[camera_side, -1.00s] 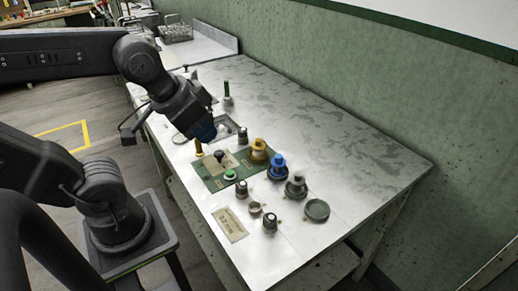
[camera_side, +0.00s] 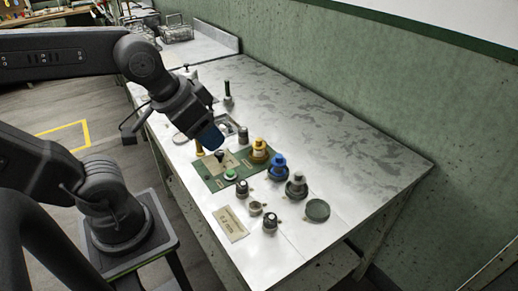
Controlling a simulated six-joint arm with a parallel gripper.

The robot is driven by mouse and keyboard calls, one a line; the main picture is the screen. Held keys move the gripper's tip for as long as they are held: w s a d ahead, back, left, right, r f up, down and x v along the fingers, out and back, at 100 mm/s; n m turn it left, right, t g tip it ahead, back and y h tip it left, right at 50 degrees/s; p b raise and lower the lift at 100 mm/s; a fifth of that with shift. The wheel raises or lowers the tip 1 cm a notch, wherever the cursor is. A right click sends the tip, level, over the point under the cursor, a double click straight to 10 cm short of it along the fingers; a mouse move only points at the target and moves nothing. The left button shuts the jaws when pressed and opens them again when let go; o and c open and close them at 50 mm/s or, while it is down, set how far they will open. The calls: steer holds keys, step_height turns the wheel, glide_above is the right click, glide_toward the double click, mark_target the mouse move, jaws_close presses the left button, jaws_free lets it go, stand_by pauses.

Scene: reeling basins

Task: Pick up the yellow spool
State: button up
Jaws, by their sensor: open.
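The yellow spool (camera_side: 259,152) stands upright on the bench, at the right edge of a green mat (camera_side: 217,183). My gripper (camera_side: 215,147) points down over the bench, above the far left part of the mat. It is to the left of the yellow spool and apart from it. Its blue end is seen from the side; it is open, with nothing seen in it. A thin yellow-brown post (camera_side: 198,149) stands just below and left of my gripper, partly hidden.
A blue spool (camera_side: 278,168) and a grey spool (camera_side: 296,186) stand just in front of the yellow one. A round green lid (camera_side: 317,210), several small dark-topped pieces and a label card (camera_side: 230,224) lie nearer. The right side of the bench (camera_side: 350,150) is clear.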

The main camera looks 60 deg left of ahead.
steer(key=w+a+n+g, duration=0.2)
steer(key=w+a+n, duration=0.1)
steer(key=w+n, duration=0.4)
steer(key=n+g, duration=0.4)
steer(key=n, duration=0.8)
glide_above(259, 139)
step_height(259, 139, down, 10)
steer(key=f, duration=0.8)
steer(key=shift+d, duration=0.2)
steer(key=shift+s+a+f, duration=0.1)
steer(key=shift+a+f, duration=0.05)
steer(key=shift+f, duration=2.55)
steer(key=c, duration=0.7)
steer(key=shift+c, duration=0.2)
